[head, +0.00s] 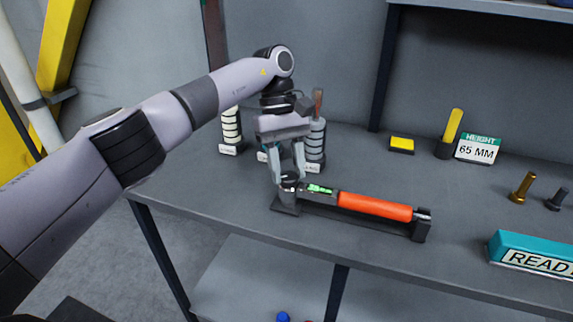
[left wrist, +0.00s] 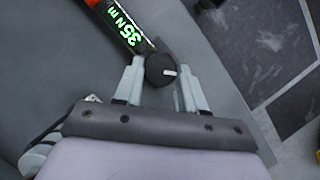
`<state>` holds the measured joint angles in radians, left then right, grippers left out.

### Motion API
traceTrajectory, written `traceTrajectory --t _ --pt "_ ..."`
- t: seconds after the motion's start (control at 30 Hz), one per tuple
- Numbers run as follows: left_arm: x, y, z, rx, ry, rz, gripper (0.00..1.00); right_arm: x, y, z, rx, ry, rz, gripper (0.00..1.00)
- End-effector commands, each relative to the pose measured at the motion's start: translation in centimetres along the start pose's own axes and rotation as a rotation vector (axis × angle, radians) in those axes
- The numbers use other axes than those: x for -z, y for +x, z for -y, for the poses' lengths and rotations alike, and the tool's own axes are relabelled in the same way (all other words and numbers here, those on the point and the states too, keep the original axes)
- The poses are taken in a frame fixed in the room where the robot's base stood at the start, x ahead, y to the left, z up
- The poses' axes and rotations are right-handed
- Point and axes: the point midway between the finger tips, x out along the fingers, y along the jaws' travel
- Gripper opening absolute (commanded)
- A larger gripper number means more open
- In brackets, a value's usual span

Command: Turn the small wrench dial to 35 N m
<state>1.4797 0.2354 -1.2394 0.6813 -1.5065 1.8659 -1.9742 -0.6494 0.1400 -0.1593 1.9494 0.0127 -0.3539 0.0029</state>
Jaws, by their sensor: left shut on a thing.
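The small wrench (head: 375,207) has an orange handle and lies across a dark cradle on the bench. Its black round dial (left wrist: 161,70) with a white mark shows in the left wrist view, between my left gripper's fingers. Its green display (left wrist: 126,27) reads 35 N m there; in the head view the display (head: 320,189) is too small to read. My left gripper (head: 289,180) points down at the wrench's left end and is shut on the dial, one finger on each side. The left gripper's fingers (left wrist: 161,82) also show in the wrist view. My right gripper is not in view.
Striped cylinders (head: 231,128) stand behind my left gripper. A yellow block (head: 402,145), a yellow post (head: 450,131), a 65 MM height sign (head: 477,150) and bolts (head: 523,187) are to the right. A teal block (head: 530,250) sits at the front right edge.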

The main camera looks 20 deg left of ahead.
Motion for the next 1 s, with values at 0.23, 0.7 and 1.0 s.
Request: traceTrajectory --t 0.23,0.7,1.0 --pt "0.00 -0.22 -0.10 0.016 0.048 -0.003 0.10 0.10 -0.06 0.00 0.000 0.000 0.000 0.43" --pt "0.02 -0.21 -0.10 0.018 0.054 -0.004 0.53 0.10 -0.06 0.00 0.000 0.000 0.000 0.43" --pt "0.02 -0.08 -0.07 0.020 0.054 -0.002 0.66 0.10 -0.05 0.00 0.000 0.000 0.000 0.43"
